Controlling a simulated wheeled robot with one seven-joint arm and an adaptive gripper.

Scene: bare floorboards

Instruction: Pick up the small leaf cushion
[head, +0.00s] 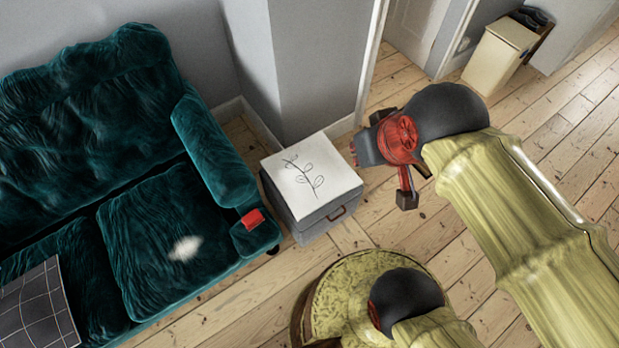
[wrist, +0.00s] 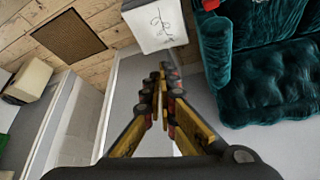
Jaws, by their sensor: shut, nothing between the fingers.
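The small leaf cushion (head: 312,177) is a white square with a dark leaf sprig drawn on it. It lies flat on top of a grey box (head: 312,222) beside the sofa. It also shows in the wrist view (wrist: 152,27) at the top, beyond my fingertips. My gripper (head: 358,150) is to the right of the box in the head view, apart from the cushion. In the wrist view my gripper (wrist: 166,72) is shut with nothing between its fingers. Its small fingertips are hard to make out in the head view.
A dark teal sofa (head: 165,235) stands left of the box, with a red item (head: 253,219) on its arm and a dark checked cushion (head: 36,305) on it. A wall corner (head: 305,70) rises behind the box. A beige bin (head: 497,55) stands far right. Floorboards at right are mostly clear.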

